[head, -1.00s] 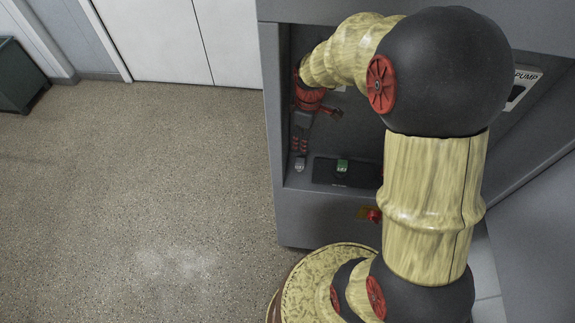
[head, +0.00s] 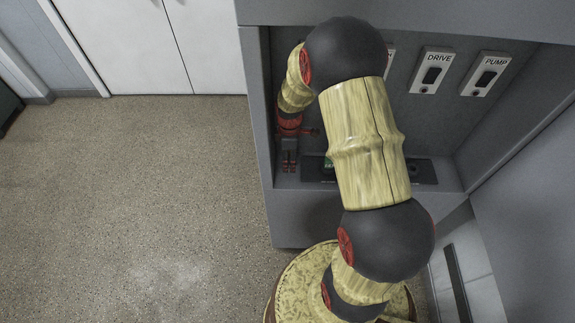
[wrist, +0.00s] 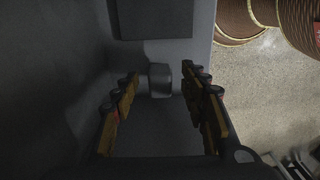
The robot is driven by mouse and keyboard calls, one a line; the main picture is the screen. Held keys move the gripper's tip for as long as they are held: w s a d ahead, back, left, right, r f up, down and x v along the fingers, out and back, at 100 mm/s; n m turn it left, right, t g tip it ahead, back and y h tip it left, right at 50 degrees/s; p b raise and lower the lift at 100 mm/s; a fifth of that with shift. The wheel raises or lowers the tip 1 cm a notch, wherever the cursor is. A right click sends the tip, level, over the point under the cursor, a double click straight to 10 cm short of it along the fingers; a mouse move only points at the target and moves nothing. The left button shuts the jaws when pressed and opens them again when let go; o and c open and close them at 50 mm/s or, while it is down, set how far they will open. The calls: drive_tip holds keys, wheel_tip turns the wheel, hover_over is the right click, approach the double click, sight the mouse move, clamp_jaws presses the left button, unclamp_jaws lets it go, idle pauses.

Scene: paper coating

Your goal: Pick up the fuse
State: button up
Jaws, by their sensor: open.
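A small grey block (wrist: 160,80), which looks like the fuse, sits on the grey shelf (wrist: 150,60) in the wrist view. My gripper (head: 289,163) is pointing down at the left end of the shelf in the head view. In the wrist view my gripper (wrist: 159,88) is open, its fingers on either side of the block with gaps between. I cannot tell whether the fingertips are at the block's height. In the head view the block is hidden or not distinct behind the fingers. A green item (head: 327,163) is partly hidden by my arm.
A dark pad (head: 424,171) lies on the shelf, right of my gripper. A cabinet side wall (head: 257,110) stands close on the left. Switches labelled DRIVE (head: 433,72) and PUMP (head: 486,75) are on the back panel. The floor (head: 140,190) to the left is clear.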

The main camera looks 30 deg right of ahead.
wheel_tip(320, 180, down, 2)
drive_tip(key=shift+c, duration=0.4)
clamp_jaws()
idle(0.3)
